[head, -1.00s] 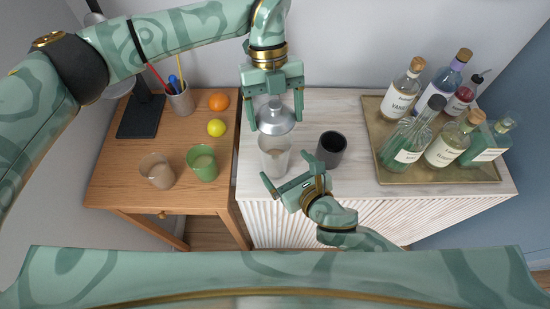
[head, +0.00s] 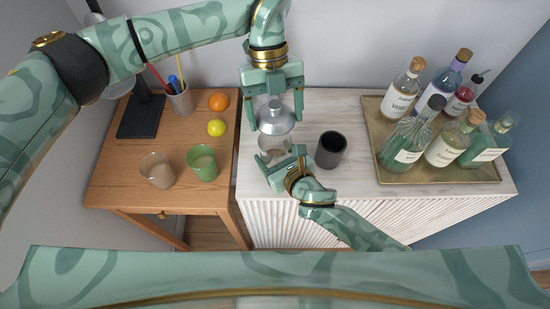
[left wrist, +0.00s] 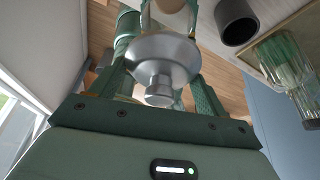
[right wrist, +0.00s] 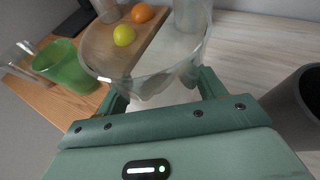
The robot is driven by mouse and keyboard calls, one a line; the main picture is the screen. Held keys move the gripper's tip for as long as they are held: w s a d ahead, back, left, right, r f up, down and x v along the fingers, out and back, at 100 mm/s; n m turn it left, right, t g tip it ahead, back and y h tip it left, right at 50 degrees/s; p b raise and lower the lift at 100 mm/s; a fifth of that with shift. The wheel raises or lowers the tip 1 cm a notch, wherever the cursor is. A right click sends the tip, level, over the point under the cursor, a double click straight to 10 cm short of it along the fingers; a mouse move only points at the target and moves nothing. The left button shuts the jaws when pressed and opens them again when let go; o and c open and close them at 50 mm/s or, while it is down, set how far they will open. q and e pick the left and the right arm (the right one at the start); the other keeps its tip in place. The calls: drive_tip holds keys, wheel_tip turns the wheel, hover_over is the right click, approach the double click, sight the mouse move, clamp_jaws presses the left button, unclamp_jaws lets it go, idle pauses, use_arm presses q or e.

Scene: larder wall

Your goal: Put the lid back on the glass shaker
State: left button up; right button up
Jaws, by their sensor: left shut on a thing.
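The metal lid (head: 276,117), a silvery dome with a knob, is held by its top in my left gripper (head: 275,124). It also shows knob-first in the left wrist view (left wrist: 160,65). The clear glass shaker (head: 270,142) stands upright on the white cabinet, below the lid and partly hidden by it and my right gripper. Its wide round rim is near in the right wrist view (right wrist: 145,80). My right gripper (head: 282,157) is low at the shaker, with its fingers apart on either side of the glass. Contact with the glass cannot be told.
A dark cup (head: 331,148) stands close to the right of the shaker. A tray (head: 440,172) of several bottles is farther right. On the wooden table, left, are a green glass (head: 203,163), a clear glass (head: 157,171), a lemon (head: 216,127) and an orange (head: 219,101).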

sight(275, 156)
drive_tip(key=shift+c, duration=1.2)
use_arm(q)
drive_tip(key=shift+f, duration=2.45)
drive_tip(key=shift+f, duration=0.1)
drive_tip(key=shift+f, duration=0.8)
drive_tip(key=shift+f, duration=0.65)
drive_tip(key=o, duration=1)
drive_tip(key=shift+o, duration=0.2)
drive_tip(key=shift+r, duration=0.1)
